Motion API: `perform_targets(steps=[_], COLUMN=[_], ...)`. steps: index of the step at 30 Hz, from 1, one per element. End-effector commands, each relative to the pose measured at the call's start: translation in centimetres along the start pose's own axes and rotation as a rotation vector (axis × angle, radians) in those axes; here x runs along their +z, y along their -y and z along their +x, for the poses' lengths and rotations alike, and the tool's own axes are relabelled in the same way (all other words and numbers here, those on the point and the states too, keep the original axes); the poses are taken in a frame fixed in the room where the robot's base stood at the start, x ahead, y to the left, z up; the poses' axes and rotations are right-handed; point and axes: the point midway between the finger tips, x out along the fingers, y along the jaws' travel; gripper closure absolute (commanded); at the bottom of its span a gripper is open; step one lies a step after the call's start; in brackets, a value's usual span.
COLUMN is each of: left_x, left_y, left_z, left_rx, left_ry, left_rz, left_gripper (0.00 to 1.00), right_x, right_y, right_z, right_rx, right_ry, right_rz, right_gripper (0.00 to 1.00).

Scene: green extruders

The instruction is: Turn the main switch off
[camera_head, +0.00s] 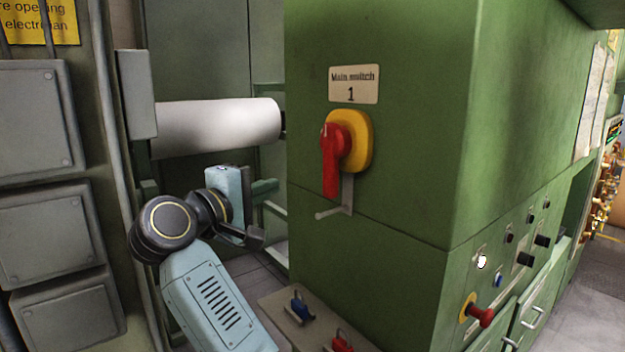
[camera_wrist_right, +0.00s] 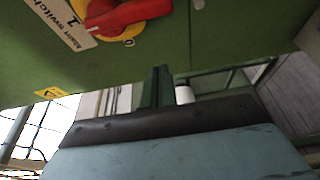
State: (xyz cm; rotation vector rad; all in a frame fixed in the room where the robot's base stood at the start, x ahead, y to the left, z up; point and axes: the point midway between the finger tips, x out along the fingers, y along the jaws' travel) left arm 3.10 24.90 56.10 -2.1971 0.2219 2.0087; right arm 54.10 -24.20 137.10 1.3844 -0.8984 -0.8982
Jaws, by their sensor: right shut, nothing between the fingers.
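The main switch has a red handle (camera_head: 331,160) on a yellow plate (camera_head: 362,139), on the green cabinet front under a "Main switch 1" label (camera_head: 354,84). The handle hangs downward. In the right wrist view the red handle (camera_wrist_right: 130,15) is at the top, with part of the yellow plate and a "0" mark beside it. My right gripper (camera_head: 268,186) is left of and a little below the handle, apart from it. Its dark green fingers (camera_wrist_right: 156,88) also show in the right wrist view, shut and empty. My left gripper is not in view.
A grey metal bracket (camera_head: 342,203) sticks out just below the handle. A white roll (camera_head: 215,126) lies behind my right gripper. A ledge with a blue knob (camera_head: 301,308) and a red knob (camera_head: 342,344) is below. Grey boxes (camera_head: 40,115) stand at the left.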

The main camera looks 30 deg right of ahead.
Motion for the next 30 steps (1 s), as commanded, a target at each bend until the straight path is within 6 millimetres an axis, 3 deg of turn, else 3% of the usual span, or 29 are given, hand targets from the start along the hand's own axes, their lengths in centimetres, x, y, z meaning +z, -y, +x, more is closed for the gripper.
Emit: perform_targets(steps=[8, 21, 30], left_x=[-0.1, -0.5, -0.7], left_y=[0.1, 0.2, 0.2], left_z=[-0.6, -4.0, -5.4], left_rx=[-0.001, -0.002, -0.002], left_ry=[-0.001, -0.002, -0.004], left_rz=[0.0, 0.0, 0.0], left_gripper=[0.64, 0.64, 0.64], right_x=[0.0, 0.2, 3.2], right_y=[-0.1, -0.4, -0.2], right_z=[1.4, 10.6, 9.0], right_rx=[0.005, 0.006, 0.005], right_ry=[0.004, 0.007, 0.001], right_rz=[-0.005, -0.01, -0.006], right_gripper=[1.0, 1.0, 1.0])
